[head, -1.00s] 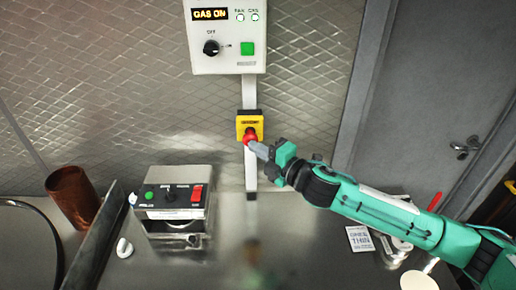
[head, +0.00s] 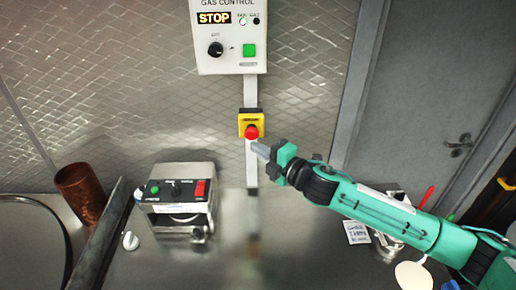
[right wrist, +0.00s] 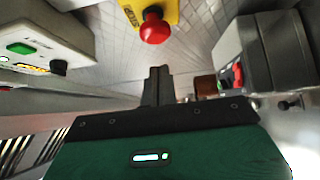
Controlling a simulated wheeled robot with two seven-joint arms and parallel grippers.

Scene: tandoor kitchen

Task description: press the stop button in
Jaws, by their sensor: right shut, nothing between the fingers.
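The red stop button (head: 252,132) sits on a yellow box (head: 244,119) fixed to a vertical strip on the wall below the gas control panel (head: 229,47). The panel's display reads STOP. My right gripper (head: 259,149) is shut and empty, its fingertips just below and right of the button, with a small gap. In the right wrist view the red button (right wrist: 154,28) is ahead of the shut fingers (right wrist: 158,82) and apart from them. My left gripper is not in view.
A steel device (head: 180,195) with a red switch stands on the counter below left. A copper cup (head: 82,190) is further left. A small sign (head: 356,232) and other items lie under my right arm. A grey door (head: 430,100) is at the right.

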